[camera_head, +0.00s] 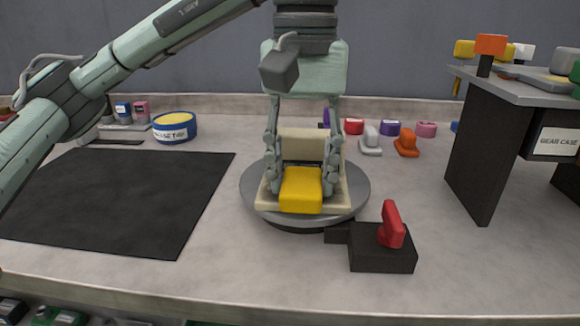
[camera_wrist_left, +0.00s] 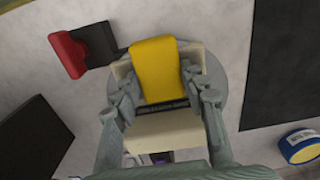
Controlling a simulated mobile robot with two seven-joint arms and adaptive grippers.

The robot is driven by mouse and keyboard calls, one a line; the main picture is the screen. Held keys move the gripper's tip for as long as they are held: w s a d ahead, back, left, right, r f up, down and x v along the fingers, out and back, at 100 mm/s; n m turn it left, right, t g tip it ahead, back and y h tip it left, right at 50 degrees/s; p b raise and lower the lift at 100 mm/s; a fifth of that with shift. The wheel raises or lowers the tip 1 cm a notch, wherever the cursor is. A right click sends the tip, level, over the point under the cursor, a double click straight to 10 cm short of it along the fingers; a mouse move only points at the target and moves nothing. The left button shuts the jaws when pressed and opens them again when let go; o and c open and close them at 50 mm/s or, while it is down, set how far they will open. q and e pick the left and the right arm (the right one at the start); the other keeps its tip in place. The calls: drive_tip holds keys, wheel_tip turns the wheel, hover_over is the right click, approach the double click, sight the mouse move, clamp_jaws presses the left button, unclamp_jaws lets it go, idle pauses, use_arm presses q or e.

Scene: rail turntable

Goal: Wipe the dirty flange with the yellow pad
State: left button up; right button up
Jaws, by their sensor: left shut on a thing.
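The yellow pad (camera_head: 301,192) is between the fingers of my left gripper (camera_head: 301,183), which points down and is shut on it. A cream L-shaped piece, which appears to be the flange (camera_head: 302,145), stands on the grey round turntable (camera_head: 355,190). The pad lies low over the front part of the flange; whether it touches cannot be told. The left wrist view shows the pad (camera_wrist_left: 154,68) over the cream flange (camera_wrist_left: 165,130), with the gripper (camera_wrist_left: 159,88) on either side. No dirt shows; the pad and fingers hide part of the surface. My right gripper is not in view.
A black block with a red lever (camera_head: 391,226) stands at the turntable's front right. A dark shelf (camera_head: 485,150) stands right. Several coloured pieces sit behind the turntable.

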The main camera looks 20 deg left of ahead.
sight(332, 196)
use_arm(q)
drive_tip(key=shift+d, duration=0.25)
drive_tip(key=shift+w+d+r, duration=0.1)
drive_tip(key=shift+w+d, duration=0.2)
drive_tip(key=shift+d, duration=0.5)
drive_tip(key=shift+w+d, duration=0.15)
drive_tip(key=shift+d, duration=0.35)
drive_tip(key=shift+w+d, duration=0.15)
drive_tip(key=shift+d, duration=0.35)
drive_tip(key=shift+a, duration=0.2)
drive_tip(key=shift+s+a+f, duration=0.15)
drive_tip(key=shift+s+a, duration=0.05)
drive_tip(key=shift+a, duration=0.2)
drive_tip(key=shift+s+a+f, duration=0.1)
drive_tip(key=shift+s+a, duration=0.05)
drive_tip(key=shift+a, duration=0.25)
